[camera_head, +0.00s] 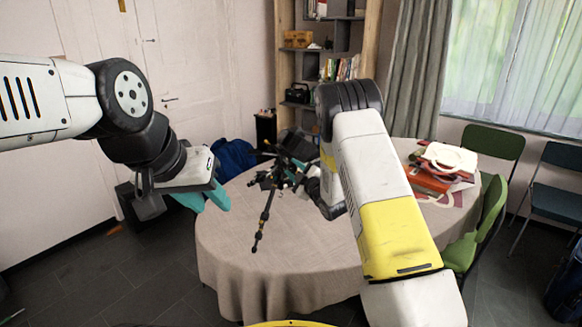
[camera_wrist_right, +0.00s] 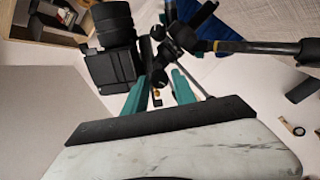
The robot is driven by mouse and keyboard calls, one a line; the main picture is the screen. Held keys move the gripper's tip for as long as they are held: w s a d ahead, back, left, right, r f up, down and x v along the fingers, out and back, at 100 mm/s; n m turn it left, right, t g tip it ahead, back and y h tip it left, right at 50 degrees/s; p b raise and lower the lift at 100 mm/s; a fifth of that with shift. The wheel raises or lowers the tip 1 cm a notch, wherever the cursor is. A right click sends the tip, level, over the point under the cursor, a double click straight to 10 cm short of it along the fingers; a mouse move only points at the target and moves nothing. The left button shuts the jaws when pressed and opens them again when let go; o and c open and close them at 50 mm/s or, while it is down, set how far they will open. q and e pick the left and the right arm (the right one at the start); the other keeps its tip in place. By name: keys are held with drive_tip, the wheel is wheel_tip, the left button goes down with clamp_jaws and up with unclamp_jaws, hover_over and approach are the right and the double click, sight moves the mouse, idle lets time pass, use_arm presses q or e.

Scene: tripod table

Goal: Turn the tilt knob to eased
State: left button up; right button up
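A black tripod (camera_head: 268,205) with a dark camera (camera_head: 296,145) on its head stands on the round table. In the right wrist view the camera (camera_wrist_right: 112,55) is at upper left, and a black-gripped handle (camera_wrist_right: 262,47) runs to the right. Black joints and knobs of the tripod head (camera_wrist_right: 160,62) lie just beyond my right gripper (camera_wrist_right: 157,82). Its teal fingers are apart, close to the head; contact is unclear. I cannot tell which part is the tilt knob. My left gripper (camera_head: 206,197) is open and empty, at the table's left edge, apart from the tripod.
The round table (camera_head: 235,250) has a beige cloth and free room at the front. Red books or boxes with a white object (camera_head: 446,157) lie at its right. Green chairs (camera_head: 484,225) stand to the right, and a bookshelf (camera_head: 372,50) behind.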

drive_tip(key=shift+x, duration=1.05)
drive_tip(key=shift+d, duration=0.1)
clamp_jaws()
drive_tip(key=shift+m, duration=0.4)
drive_tip(key=m, duration=0.3)
drive_tip(key=shift+d+m, duration=0.1)
drive_tip(key=shift+m, duration=0.3)
drive_tip(key=m, duration=1)
drive_tip(key=shift+m, duration=2.5)
